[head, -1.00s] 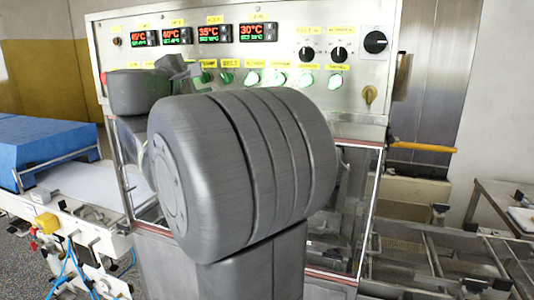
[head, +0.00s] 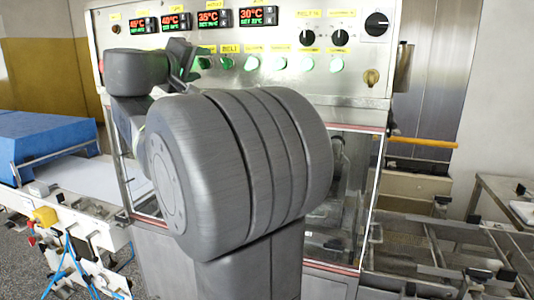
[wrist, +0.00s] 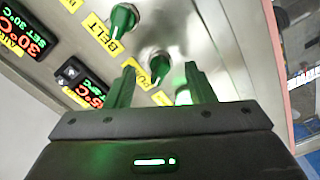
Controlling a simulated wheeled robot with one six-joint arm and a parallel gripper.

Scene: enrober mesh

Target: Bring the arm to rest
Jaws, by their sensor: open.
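My arm fills the middle of the head view, with its large grey joint in front of the machine. My gripper (head: 184,58) is at the upper left of that joint, close to the control panel (head: 286,85). In the wrist view my gripper (wrist: 161,82) has its two fingers apart with nothing held. A green knob (wrist: 160,67) shows beyond the gap between the fingers. Another green knob (wrist: 124,18) labelled BELT is above it. I cannot tell whether a finger touches the panel.
The panel carries several temperature displays (head: 214,18) and a black rotary switch (head: 377,23). A conveyor with a blue cover (head: 45,135) stands at the left. A metal frame conveyor (head: 440,247) and an orange handle (head: 425,142) are at the right.

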